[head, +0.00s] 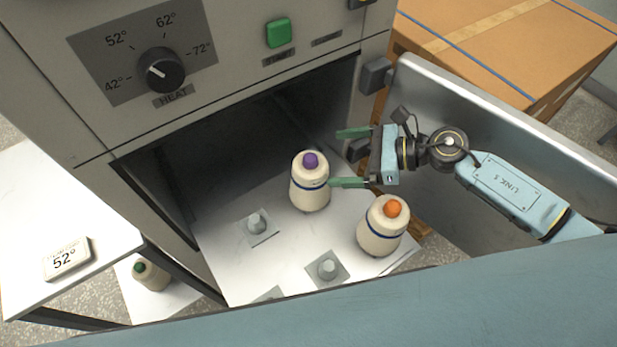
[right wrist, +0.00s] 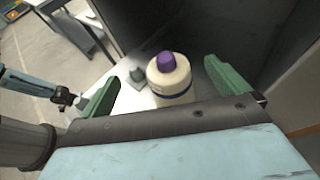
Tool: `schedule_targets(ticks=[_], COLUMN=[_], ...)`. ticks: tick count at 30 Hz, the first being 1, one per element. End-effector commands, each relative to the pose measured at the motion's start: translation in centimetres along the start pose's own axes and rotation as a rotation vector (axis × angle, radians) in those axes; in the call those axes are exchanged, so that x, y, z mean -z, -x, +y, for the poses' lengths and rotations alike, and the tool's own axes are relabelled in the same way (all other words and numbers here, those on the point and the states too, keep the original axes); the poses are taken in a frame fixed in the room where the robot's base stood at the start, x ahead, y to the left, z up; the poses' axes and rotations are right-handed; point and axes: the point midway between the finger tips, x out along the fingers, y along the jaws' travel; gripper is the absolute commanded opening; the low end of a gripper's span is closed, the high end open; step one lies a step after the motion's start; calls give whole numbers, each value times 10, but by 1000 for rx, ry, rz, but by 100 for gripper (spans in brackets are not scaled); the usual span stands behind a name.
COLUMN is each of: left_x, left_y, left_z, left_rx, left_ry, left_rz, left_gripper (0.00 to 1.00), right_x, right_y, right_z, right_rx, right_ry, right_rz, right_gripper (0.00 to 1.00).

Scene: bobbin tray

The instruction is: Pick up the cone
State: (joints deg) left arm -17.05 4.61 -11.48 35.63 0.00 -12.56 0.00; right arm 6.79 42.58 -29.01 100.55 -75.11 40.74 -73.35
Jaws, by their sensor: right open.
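A cream cone with a purple tip and a dark blue band (head: 309,190) stands upright on the white tray (head: 221,262) in the open chamber. A similar cone with an orange tip (head: 380,232) stands nearer the front right. A green-tipped cone (head: 150,276) is lower left, outside the chamber. My right gripper (head: 342,158) is open and empty, just right of the purple-tipped cone. One green finger overlaps that cone's right edge in the head view; contact cannot be told. In the right wrist view the purple-tipped cone (right wrist: 171,84) shows between and beyond the fingers.
Empty pegs (head: 257,224) and (head: 327,268) stand on the tray. The metal door (head: 470,105) is open at the right, close to my right arm. A cardboard box (head: 510,40) is behind it. A white table (head: 50,220) with a 52° tag (head: 67,259) is at the left.

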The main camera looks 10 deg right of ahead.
Motion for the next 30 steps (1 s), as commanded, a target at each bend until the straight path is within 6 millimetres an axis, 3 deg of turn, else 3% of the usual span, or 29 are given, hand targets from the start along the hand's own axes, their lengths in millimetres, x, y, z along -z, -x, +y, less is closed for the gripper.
schedule_targets(ticks=[4,12,20,30], left_x=[-18,-11,-2,-3], left_y=[-23,-48,-45,-39], left_z=[3,2,1,1], left_rx=[-3,-1,0,-1], left_ry=[0,1,1,1], left_rz=[-25,-12,3,0], left_gripper=[0,0,0,0], right_x=[22,45,43,41], right_y=[-8,-17,-39,-85], right_z=[0,0,-1,-3], right_rx=[1,1,1,2], right_ry=[0,0,0,-1], right_rz=[-1,-1,-3,-3], right_gripper=[100,100,100,100])
